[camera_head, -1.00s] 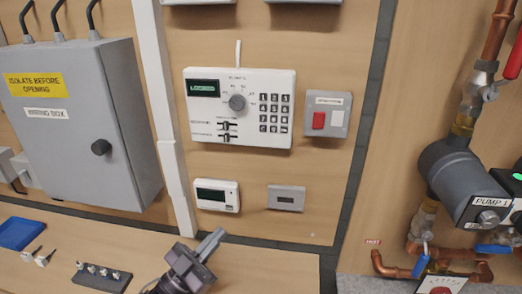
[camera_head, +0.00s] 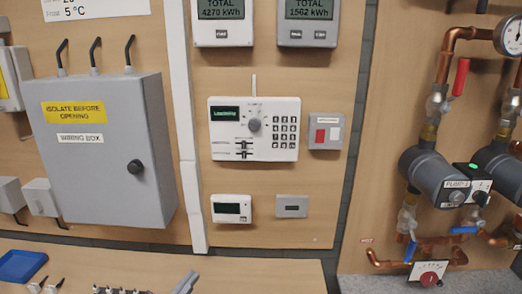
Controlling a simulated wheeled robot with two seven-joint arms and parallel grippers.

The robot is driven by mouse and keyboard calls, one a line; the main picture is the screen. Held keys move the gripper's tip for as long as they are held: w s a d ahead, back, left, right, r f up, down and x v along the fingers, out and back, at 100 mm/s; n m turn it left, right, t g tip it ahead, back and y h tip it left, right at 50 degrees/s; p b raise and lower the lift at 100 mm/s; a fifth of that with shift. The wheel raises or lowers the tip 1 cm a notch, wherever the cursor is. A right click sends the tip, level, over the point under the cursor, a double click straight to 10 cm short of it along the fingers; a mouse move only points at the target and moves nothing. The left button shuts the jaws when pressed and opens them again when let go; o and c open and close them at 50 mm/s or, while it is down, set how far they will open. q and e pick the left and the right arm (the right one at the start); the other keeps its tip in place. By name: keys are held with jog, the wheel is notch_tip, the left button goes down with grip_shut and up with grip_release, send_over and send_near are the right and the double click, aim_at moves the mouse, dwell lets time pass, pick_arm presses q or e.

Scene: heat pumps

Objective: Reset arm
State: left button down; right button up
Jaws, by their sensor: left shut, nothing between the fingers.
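My left gripper (camera_head: 185,284) shows only as a small grey tip at the bottom edge, in front of the wooden bench. It is shut and holds nothing that I can see. The rest of my left arm is out of frame. My right gripper is not in view. A white control panel (camera_head: 270,144) with a lit green display, a round dial, sliders and a keypad hangs on the wooden wall, well above the gripper tip. The gripper is apart from it.
A grey wiring box (camera_head: 100,165) hangs at the left. Copper pipes and a pump (camera_head: 436,175) stand out at the right. A blue tray (camera_head: 20,266) lies on the bench.

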pick_arm(q)
jog(key=s+f+n+g+y, duration=0.3)
jog(key=f+n+g+y, duration=0.35)
jog(key=f+y, duration=0.4)
jog(key=s+a+f+g+y, duration=0.25)
jog(key=s+g, duration=0.65)
jog(key=s, duration=0.7)
notch_tip(320, 180, down, 31)
jog(key=s+g, duration=0.1)
jog(key=s, duration=0.1)
jog(key=s+a+f, duration=0.2)
jog(key=s+f, duration=0.7)
jog(key=s+a+f+g+b, duration=0.1)
jog(key=s+a+f, duration=0.1)
jog(key=s+f, duration=0.7)
jog(key=shift+s+a+f+b, duration=0.15)
jog(key=shift+s+a+b, duration=0.15)
jog(key=shift+s, duration=0.35)
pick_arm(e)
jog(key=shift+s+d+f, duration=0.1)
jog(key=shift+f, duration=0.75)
